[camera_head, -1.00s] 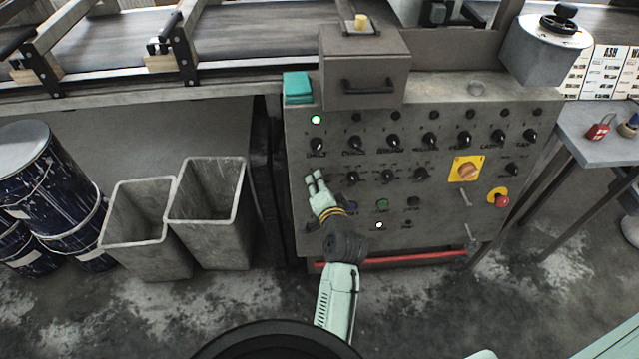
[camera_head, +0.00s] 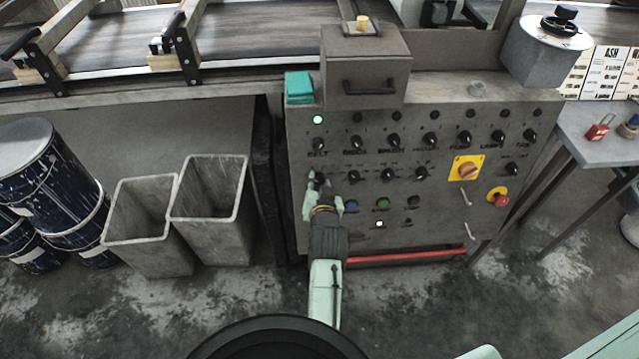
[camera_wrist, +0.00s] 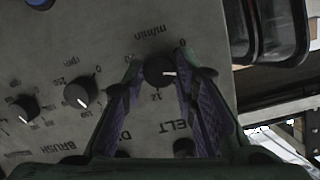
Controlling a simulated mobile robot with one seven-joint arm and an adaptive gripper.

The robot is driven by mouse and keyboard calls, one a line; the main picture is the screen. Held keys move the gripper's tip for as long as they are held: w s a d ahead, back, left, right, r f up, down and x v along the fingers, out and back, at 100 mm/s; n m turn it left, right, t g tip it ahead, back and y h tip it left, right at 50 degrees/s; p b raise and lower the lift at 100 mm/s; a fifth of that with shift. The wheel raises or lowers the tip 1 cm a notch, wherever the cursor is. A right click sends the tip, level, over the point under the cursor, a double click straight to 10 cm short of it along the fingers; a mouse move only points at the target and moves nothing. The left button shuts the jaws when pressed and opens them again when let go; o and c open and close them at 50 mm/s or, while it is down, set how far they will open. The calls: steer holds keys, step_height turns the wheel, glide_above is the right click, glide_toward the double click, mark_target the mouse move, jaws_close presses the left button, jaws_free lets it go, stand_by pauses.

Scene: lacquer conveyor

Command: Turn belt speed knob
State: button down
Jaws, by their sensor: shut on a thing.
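The belt speed knob (camera_wrist: 158,72) is a round black knob with a white pointer line, on the grey control panel (camera_head: 450,232). In the wrist view it sits between the fingertips of my gripper (camera_wrist: 164,75), near the marks "m/min", "0" and "12". Its pointer is toward the right side of the picture. My gripper (camera_head: 317,184) is at the left end of the panel's lower knob row in the head view, shut on this knob. In the head view the fingers partly cover it. The "BELT" selector (camera_head: 317,145) is just above.
More black knobs (camera_wrist: 82,92) stand beside the held one. A red emergency button (camera_head: 501,200) and a yellow-plated orange switch (camera_head: 467,169) are at the panel's right. Two grey bins (camera_head: 210,220) stand to the left. A red bar (camera_head: 405,256) runs below the panel.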

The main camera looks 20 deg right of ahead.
steer(key=shift+w+r, duration=0.1)
steer(key=shift+r, duration=0.05)
stand_by(0.4)
steer(key=c, duration=1.3)
jaws_free()
step_height(320, 180, up, 10)
steer(key=shift+f, duration=0.1)
